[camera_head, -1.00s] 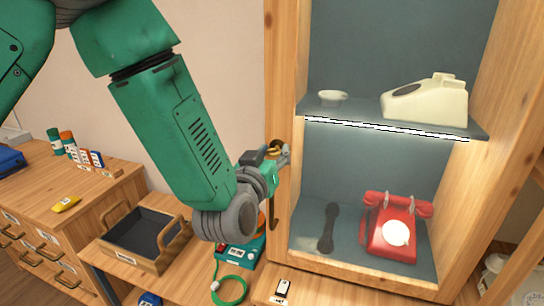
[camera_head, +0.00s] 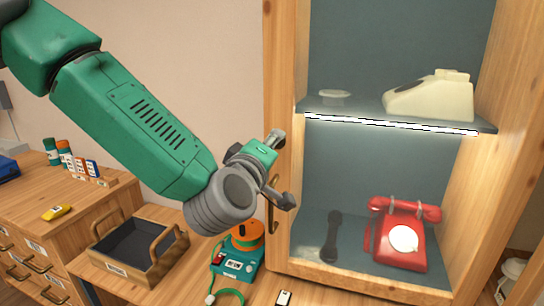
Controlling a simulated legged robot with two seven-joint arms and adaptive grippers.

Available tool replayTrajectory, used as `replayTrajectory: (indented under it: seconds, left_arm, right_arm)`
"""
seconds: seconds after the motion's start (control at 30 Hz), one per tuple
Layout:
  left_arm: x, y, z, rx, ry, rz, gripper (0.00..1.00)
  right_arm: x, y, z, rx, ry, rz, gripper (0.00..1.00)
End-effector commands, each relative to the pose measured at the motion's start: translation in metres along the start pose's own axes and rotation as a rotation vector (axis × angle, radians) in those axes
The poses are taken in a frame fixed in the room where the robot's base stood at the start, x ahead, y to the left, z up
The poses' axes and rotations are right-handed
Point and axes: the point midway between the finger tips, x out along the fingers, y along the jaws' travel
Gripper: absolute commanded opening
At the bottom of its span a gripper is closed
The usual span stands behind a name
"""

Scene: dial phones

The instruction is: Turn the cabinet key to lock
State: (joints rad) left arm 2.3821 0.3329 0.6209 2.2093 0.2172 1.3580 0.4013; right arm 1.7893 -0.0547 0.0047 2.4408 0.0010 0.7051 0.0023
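The wooden cabinet (camera_head: 279,60) stands at the right, with a light wood frame around its blue-grey interior. A dark curved handle (camera_head: 273,215) shows on its left upright, partly behind my gripper. My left gripper (camera_head: 284,170) is in front of this upright, its two grey fingers spread apart, one above the other. I see nothing held between them. I cannot make out the cabinet key; the gripper may hide it. My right gripper is not in view.
Inside the cabinet are a cream phone (camera_head: 432,97), a red phone (camera_head: 403,235) and a black handset (camera_head: 331,236). Left of it are an open tray (camera_head: 181,243), a teal device with an orange top (camera_head: 236,263) and a wooden drawer unit (camera_head: 25,222).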

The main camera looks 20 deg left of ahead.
Motion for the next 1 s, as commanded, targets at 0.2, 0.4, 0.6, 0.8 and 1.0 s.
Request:
replayTrajectory:
  seconds: [0.2, 0.4, 0.6, 0.8, 1.0]
  left_arm:
    - [0.000, -0.006, 0.002, -0.194, -0.001, -0.006, 0.03]
    - [0.000, -0.005, 0.001, -0.334, 0.000, -0.007, 0.03]
    - [0.000, -0.004, 0.001, -0.426, -0.001, -0.007, 0.03]
    - [0.000, -0.004, 0.001, -0.473, 0.000, -0.008, 0.03]
    - [0.000, -0.003, 0.001, -0.487, 0.000, -0.008, 0.03]
  right_arm:
    - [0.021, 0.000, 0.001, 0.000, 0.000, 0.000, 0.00]
    - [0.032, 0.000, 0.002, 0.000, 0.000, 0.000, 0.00]
    - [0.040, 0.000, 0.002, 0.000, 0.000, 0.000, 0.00]
    - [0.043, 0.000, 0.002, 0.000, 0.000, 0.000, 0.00]
    - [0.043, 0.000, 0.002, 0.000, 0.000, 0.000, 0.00]
